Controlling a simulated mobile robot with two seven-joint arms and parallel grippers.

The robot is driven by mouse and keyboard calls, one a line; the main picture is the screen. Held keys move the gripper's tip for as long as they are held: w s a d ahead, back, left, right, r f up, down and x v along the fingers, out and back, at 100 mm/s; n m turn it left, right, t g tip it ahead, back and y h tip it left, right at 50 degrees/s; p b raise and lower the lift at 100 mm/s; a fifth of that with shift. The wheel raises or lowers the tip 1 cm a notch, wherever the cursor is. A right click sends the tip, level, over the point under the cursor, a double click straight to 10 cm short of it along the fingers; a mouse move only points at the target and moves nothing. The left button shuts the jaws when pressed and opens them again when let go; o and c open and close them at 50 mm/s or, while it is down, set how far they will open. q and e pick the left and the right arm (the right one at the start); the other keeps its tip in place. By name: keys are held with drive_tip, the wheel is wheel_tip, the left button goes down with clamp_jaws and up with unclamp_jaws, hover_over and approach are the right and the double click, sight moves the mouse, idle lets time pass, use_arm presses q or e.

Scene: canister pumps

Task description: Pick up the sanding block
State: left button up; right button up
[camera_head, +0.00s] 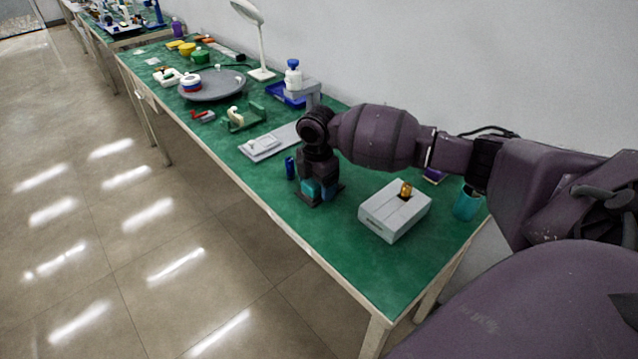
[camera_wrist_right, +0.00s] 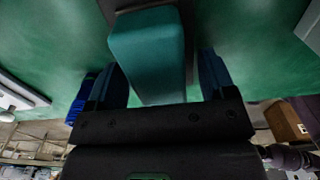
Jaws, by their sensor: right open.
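The sanding block looks like a teal block (camera_wrist_right: 148,55) between the two fingers of my right gripper (camera_wrist_right: 161,80) in the wrist view. The fingers are open, one on each side, with a gap showing on the right side. In the head view the teal block (camera_head: 309,188) shows low on the green bench, partly hidden by my right gripper (camera_head: 320,192), which points down over it. My left gripper is not in view.
A dark blue item (camera_head: 290,168) stands close left of the gripper. A light grey box (camera_head: 394,212) with a yellow-topped item is to the right, beside a teal cup (camera_head: 467,203). A grey flat device (camera_head: 265,146) lies behind. The bench's front corner is clear.

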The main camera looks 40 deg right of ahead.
drive_tip(key=shift+r, duration=0.1)
drive_tip(key=shift+c, duration=0.4)
drive_tip(key=c, duration=0.9)
drive_tip(key=shift+r, duration=0.15)
wheel_tip(320, 180, up, 20)
drive_tip(key=p, duration=0.3)
drive_tip(key=shift+p, duration=0.3)
